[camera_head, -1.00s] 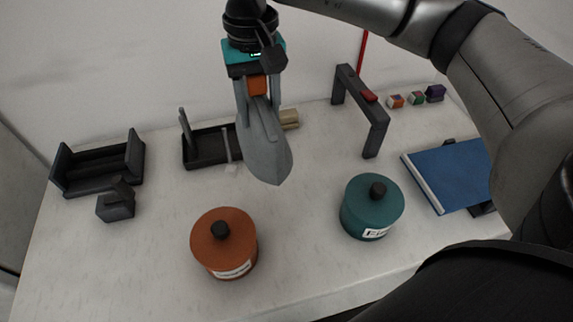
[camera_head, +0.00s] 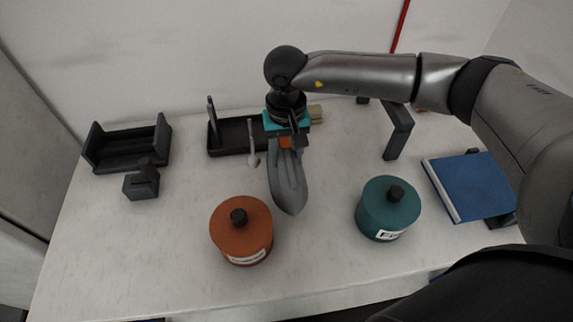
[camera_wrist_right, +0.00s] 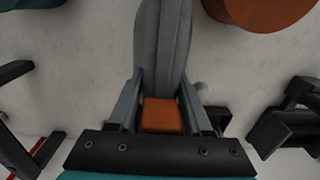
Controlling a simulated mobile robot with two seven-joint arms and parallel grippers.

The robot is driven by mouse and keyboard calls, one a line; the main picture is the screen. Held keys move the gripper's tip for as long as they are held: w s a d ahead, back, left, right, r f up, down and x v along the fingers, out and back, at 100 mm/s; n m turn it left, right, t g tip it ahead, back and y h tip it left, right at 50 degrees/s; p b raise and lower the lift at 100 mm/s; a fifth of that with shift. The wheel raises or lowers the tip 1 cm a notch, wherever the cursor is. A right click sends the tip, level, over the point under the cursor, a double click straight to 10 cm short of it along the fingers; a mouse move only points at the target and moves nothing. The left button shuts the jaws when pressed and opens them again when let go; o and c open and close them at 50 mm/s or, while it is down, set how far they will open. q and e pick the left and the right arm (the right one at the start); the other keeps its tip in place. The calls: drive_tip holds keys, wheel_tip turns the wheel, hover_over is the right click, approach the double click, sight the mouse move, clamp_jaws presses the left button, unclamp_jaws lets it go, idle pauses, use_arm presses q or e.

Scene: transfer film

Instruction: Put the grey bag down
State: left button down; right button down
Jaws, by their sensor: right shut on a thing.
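The grey bag (camera_head: 289,187) hangs from my right gripper (camera_head: 288,140), between the orange canister and the teal canister in the head view. The gripper is shut on the bag's orange top piece (camera_wrist_right: 161,116), which shows between the fingers (camera_wrist_right: 160,105) in the right wrist view. The grey body (camera_wrist_right: 163,45) stretches away from the fingers there. The bag's lower tip is over the white table (camera_head: 160,265); I cannot tell whether it touches. My left gripper is not in view.
The orange canister (camera_head: 241,232) stands close left of the bag, the teal canister (camera_head: 388,209) to the right. Behind are a black tray (camera_head: 230,137) with a spoon-like tool and a dark frame (camera_head: 398,130). A black rack (camera_head: 125,147) is far left, a blue book (camera_head: 470,186) right.

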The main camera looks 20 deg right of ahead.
wheel_tip(320, 180, down, 4)
idle(0.4)
drive_tip(key=shift+f, duration=0.2)
drive_tip(key=shift+c, duration=1.6)
unclamp_jaws()
drive_tip(key=shift+r, duration=0.1)
drive_tip(key=shift+r, duration=0.1)
